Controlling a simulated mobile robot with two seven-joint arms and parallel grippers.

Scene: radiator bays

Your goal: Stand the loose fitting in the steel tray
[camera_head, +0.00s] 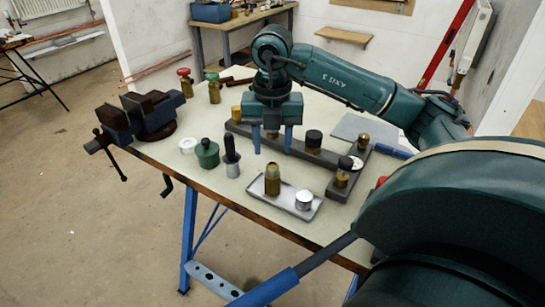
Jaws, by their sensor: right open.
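The steel tray (262,204) lies near the front edge of the workbench. A brass fitting (272,182) with a dull greenish top stands upright in its left part, and a short silver cap (304,201) sits in its right part. My right gripper (272,143) points down with its blue fingers apart, behind the tray and over the dark grey rail. A small piece shows between the fingers; I cannot tell whether they touch it. The brass fitting in the tray is clear of the fingers. My left gripper is not in view.
The dark rail (325,159) holds several brass and black-capped fittings. A green container (207,154), a black-handled tool (231,157) and a white roll (188,145) stand left of the tray. A vise (150,116) is at the left edge. Bench left of the rail is mostly free.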

